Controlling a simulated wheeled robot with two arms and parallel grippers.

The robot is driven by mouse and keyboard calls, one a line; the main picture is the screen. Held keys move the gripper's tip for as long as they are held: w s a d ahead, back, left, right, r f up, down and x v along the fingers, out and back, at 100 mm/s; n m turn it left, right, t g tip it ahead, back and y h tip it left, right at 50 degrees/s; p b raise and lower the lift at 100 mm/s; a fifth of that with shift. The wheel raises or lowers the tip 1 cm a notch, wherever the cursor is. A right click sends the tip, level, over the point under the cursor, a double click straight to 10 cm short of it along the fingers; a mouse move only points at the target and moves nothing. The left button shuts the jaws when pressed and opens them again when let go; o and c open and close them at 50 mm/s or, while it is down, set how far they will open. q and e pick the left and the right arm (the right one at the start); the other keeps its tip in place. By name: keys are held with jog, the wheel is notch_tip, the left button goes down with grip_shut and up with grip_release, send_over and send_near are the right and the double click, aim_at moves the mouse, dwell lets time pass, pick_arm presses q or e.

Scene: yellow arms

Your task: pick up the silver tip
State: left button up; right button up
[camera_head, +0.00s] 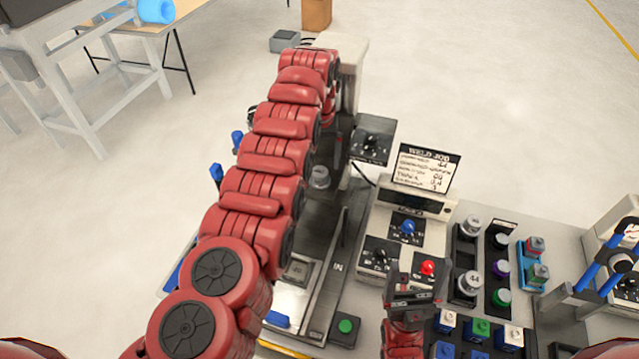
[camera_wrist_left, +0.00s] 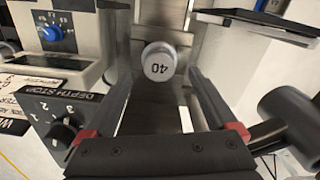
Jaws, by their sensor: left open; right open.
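A silver tip (camera_head: 319,177) with a round cap stands at the welding machine, beside the long red arm. In the left wrist view the silver tip (camera_wrist_left: 158,62) shows the number 40 and lies ahead between the fingertips, with gaps on both sides. My left gripper (camera_wrist_left: 162,78) is open and empty; in the head view it is mostly hidden behind its arm. Two more silver caps (camera_head: 470,283) (camera_head: 471,228) stand in a dark holder on the right; the nearer reads 44. My right gripper (camera_head: 413,287) is open over the front of the panel.
A control box with a blue knob (camera_head: 408,227) and a sign (camera_head: 428,168) stands right of the machine. A depth-stop dial (camera_wrist_left: 62,135) is close left of my left gripper. Colored caps (camera_head: 501,268) and buttons fill the right side. A dark rounded handle (camera_wrist_left: 288,118) sits on the right.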

aim_at(320, 171)
pick_arm(q)
notch_tip(320, 171, down, 5)
jog(key=shift+r, duration=0.1)
grip_shut()
dwell(0.4)
